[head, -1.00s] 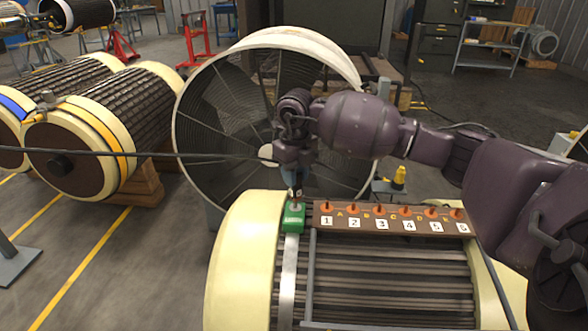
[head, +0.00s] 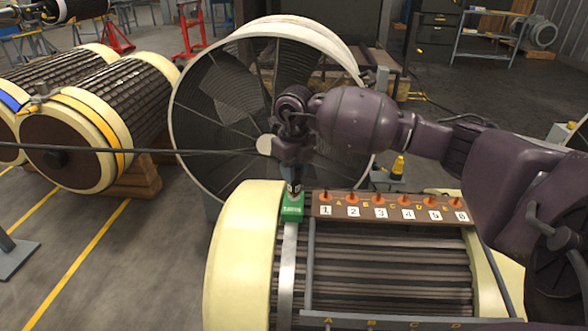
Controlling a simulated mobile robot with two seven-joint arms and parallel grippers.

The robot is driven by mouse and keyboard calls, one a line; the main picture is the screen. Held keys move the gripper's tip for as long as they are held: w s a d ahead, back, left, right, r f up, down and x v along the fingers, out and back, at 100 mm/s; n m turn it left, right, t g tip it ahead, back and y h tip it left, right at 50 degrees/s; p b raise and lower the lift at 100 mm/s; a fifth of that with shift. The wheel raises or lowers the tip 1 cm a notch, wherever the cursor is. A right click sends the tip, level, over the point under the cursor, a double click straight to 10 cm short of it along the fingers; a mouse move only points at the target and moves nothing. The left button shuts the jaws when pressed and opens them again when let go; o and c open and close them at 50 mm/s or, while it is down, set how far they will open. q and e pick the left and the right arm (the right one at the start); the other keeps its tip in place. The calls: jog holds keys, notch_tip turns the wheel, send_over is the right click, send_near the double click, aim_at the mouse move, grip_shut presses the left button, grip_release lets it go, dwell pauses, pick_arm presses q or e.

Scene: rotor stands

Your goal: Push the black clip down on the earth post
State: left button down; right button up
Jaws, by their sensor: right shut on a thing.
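The earth post's green block (head: 292,209) sits at the top left of the cream-ended rotor, at the upper end of a bare metal strap. The post itself is hidden behind the gripper. My right gripper (head: 294,187) points down over this block and is shut on a small dark thing, probably the black clip (head: 295,188). The clip is mostly covered by the fingers, and I cannot tell whether it touches the post. My left gripper is not in view.
A brown terminal strip (head: 390,208) with orange posts and number plates lies right of the green block. A large round fan housing (head: 185,120) stands close behind my gripper. A black cable (head: 130,151) crosses from the left. A yellow-topped bottle (head: 398,167) stands behind the strip.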

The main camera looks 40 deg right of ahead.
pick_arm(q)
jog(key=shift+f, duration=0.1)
pick_arm(e)
jog(key=shift+f, duration=0.4)
jog(key=o, duration=1)
jog(key=shift+o, duration=0.2)
notch_tip(320, 180, up, 6)
jog(key=shift+f+p, duration=0.1)
jog(key=shift+p, duration=0.65)
notch_tip(320, 180, up, 4)
jog(key=shift+f+p, duration=0.1)
jog(key=shift+p, duration=0.4)
jog(key=shift+r, duration=0.65)
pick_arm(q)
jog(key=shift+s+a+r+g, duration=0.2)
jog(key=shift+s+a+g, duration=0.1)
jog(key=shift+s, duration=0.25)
